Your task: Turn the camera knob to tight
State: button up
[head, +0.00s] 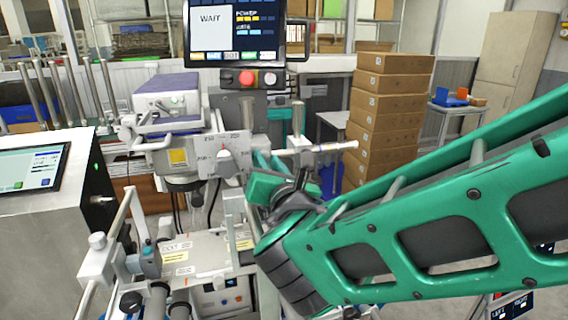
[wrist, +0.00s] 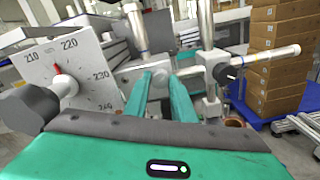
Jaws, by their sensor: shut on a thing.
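In the wrist view, the two teal fingers of my gripper (wrist: 160,86) reach forward to a small round grey knob (wrist: 158,82) on a pale horizontal bar. The knob sits between the fingertips, and the fingers are shut on it. I take it to be the camera knob; no label for tight shows. In the head view, my gripper (head: 264,160) is at the right of the machine's white dial plate, and the knob is hidden there.
The dial plate (wrist: 85,78) with a red pointer stands close left of my gripper. A black knob (wrist: 226,73) sits on the bar to the right. A screen (head: 234,33) reads WAIT. Stacked cartons (head: 390,115) stand behind.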

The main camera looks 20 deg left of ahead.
jog(key=m, duration=0.6)
jog(key=shift+d+f+m, duration=0.15)
jog(key=shift+m, duration=0.15)
jog(key=m, duration=0.6)
jog(key=shift+f+m, duration=0.1)
jog(key=shift+m, duration=0.2)
jog(key=o, duration=1.1)
jog(key=shift+c, duration=0.2)
jog(key=shift+s, duration=0.1)
jog(key=v, duration=1)
jog(key=shift+s+d, duration=0.15)
jog(key=shift+d, duration=0.05)
